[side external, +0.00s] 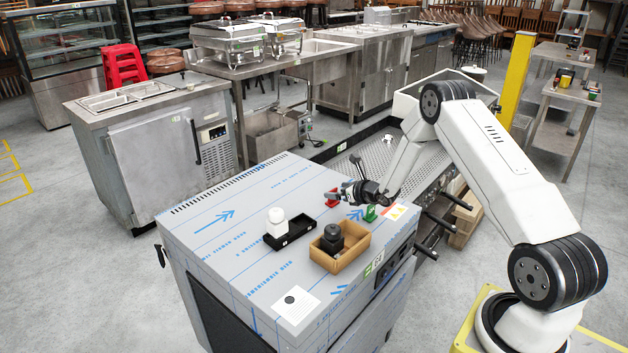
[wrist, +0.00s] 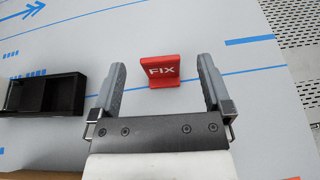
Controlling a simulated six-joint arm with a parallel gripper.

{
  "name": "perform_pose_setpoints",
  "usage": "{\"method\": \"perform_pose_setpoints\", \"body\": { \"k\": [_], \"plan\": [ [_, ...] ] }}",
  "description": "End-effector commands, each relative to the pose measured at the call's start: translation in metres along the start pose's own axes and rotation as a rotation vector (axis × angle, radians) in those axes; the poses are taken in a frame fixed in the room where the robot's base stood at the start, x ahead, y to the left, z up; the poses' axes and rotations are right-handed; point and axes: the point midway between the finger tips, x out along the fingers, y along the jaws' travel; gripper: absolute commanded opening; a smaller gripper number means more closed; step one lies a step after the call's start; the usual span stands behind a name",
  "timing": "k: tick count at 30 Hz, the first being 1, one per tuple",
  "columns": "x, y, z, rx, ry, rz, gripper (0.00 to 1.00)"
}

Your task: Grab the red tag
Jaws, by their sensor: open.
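The red tag (wrist: 160,71) stands on the film-covered steel top and reads "FIX" in white in the wrist view. In the side external view the red tag (side external: 332,198) shows as a small red piece beside my gripper. My gripper (wrist: 160,80) is open, with one finger on each side of the tag in the picture and a clear gap to both. In the side external view my gripper (side external: 340,194) is low over the top, near its right edge. I cannot tell the exact height of the fingers over the surface.
The top's left part is clear.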

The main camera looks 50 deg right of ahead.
Motion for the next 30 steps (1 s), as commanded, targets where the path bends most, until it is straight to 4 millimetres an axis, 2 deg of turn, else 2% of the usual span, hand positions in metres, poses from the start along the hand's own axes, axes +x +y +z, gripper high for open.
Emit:
{"method": "perform_pose_setpoints", "body": {
  "k": [6, 21, 26, 30],
  "plan": [
    [0.0098, 0.0005, -0.0002, 0.001, 0.001, 0.0, 1.0],
    [0.0097, 0.0003, 0.0, 0.001, 0.0, 0.0, 1.0],
    [0.0097, 0.0002, 0.0001, 0.001, 0.0, 0.0, 0.49],
    [0.0097, 0.0002, 0.0001, 0.001, 0.0, 0.0, 0.05]
  ]
}}
